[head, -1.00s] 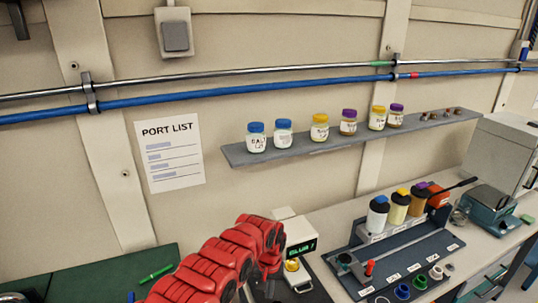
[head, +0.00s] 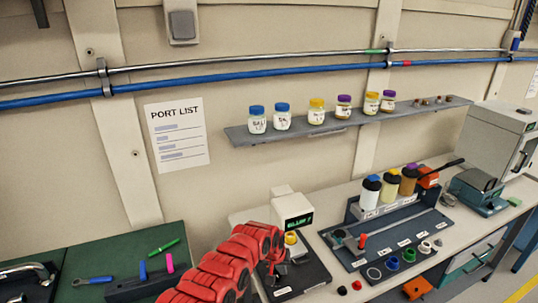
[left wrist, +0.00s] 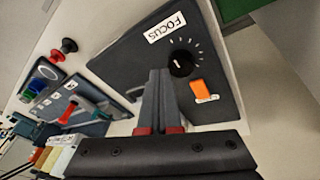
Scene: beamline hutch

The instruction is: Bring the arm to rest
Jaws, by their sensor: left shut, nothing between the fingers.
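My left arm reaches up from the bottom of the head view. Its left gripper (head: 277,272) is small and dark there, partly hidden by the arm, beside the white device with the green display (head: 293,208). In the left wrist view the left gripper (left wrist: 160,75) is shut and empty. Its fingers lie over a dark panel (left wrist: 125,50) labelled FOCUS, with a black knob (left wrist: 181,63) and an orange button (left wrist: 200,90) just right of the fingertips. I cannot tell whether the fingers touch the panel. My right gripper does not show.
A rack with several capped bottles (head: 370,190) stands on a dark tray right of the device. Coloured rings lie near the bench front. A shelf of jars (head: 316,112) runs along the wall. A green mat (head: 110,250) with tools lies left.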

